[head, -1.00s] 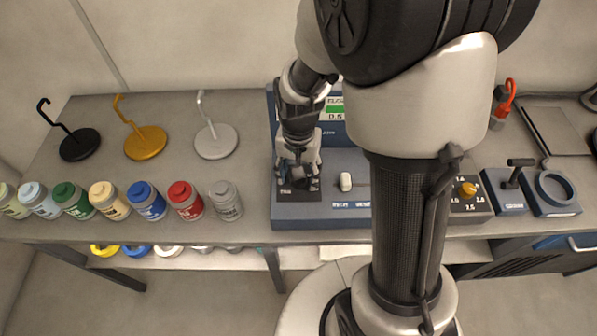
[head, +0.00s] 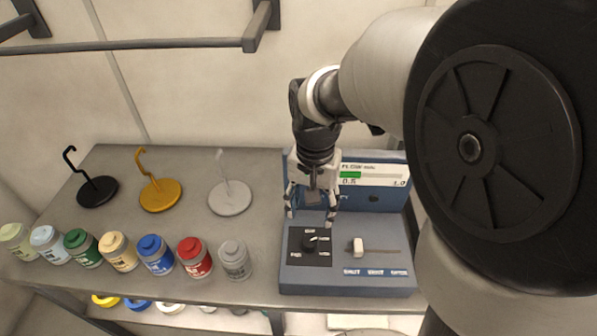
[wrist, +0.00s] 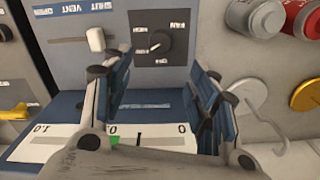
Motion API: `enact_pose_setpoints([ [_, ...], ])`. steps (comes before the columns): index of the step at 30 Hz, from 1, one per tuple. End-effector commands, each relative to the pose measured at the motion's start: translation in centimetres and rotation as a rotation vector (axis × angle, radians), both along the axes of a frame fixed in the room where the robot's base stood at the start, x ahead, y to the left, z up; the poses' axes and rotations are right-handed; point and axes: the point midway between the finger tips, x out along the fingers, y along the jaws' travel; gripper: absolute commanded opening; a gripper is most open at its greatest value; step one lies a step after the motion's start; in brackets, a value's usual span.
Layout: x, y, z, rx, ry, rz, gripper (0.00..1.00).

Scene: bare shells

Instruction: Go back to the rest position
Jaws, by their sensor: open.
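My gripper (head: 312,212) is open and empty. In the head view it hangs above the back part of a blue-grey control panel (head: 345,284), its fingers pointing down and spread apart. A black rotary knob (head: 310,243) on a dark plate lies just below and in front of the fingertips, apart from them. In the wrist view the two fingers (wrist: 160,85) frame the panel, with the knob (wrist: 160,42) beyond them. A white slider (head: 358,245) sits right of the knob. A display (head: 375,174) with a short green bar stands at the panel's back.
Three hook stands, black (head: 97,191), yellow (head: 160,194) and silver (head: 229,198), stand on the grey bench left of the panel. Several lidded jars, such as the red one (head: 194,257), line its front edge. A rail (head: 130,46) runs along the wall above. My arm hides the right side.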

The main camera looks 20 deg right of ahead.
Motion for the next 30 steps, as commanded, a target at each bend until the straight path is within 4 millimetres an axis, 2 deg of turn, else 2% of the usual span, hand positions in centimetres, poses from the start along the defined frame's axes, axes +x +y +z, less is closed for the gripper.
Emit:
enact_pose_setpoints([
  [12, 0.0, 0.0, 0.0, 0.0, 0.0, 0.001, 0.54],
  [16, -0.7, 0.0, 1.1, 0.0, -0.026, 0.03, 0.54],
  [20, -3.1, 0.0, 3.8, -0.006, -0.095, 0.118, 0.54],
  [24, -7.0, 0.0, 6.5, -0.027, -0.195, 0.259, 0.54],
  [30, -12.1, 0.0, 8.3, -0.075, -0.319, 0.443, 0.54],
])
